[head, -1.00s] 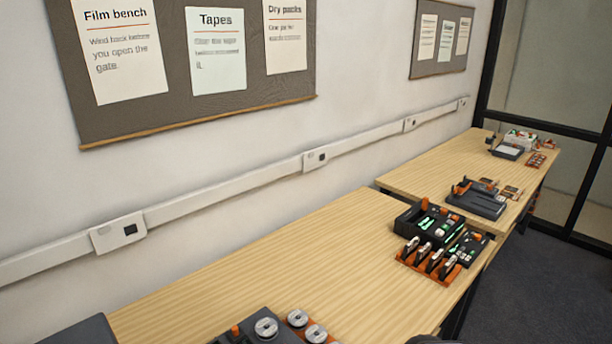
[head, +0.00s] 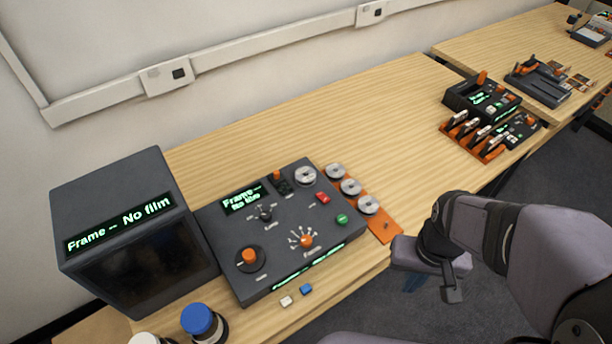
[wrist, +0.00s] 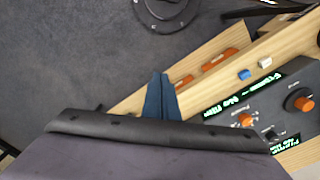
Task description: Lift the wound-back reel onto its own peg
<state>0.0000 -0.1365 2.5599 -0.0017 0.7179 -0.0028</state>
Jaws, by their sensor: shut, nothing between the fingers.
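A silver reel (head: 305,176) sits on the back right corner of the dark film reader panel (head: 225,240). An orange rack (head: 388,232) beside the panel carries three similar reels (head: 335,171), (head: 351,187), (head: 369,204). Its front end shows a bare spot with a small dark mark, perhaps a peg. Labels on the reels are too small to read. My gripper (head: 411,283) hangs off the front edge of the bench, right of the panel and apart from the reels. Its blue fingers (wrist: 160,92) are together and empty in the wrist view.
A dark monitor (head: 130,235) reading "Frame -- No film" stands left of the panel. Blue-lidded (head: 200,322) and white-lidded (head: 145,339) containers stand in front of it. White and blue blocks (head: 306,289) lie before the panel. Bare bench (head: 370,120) lies behind the rack.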

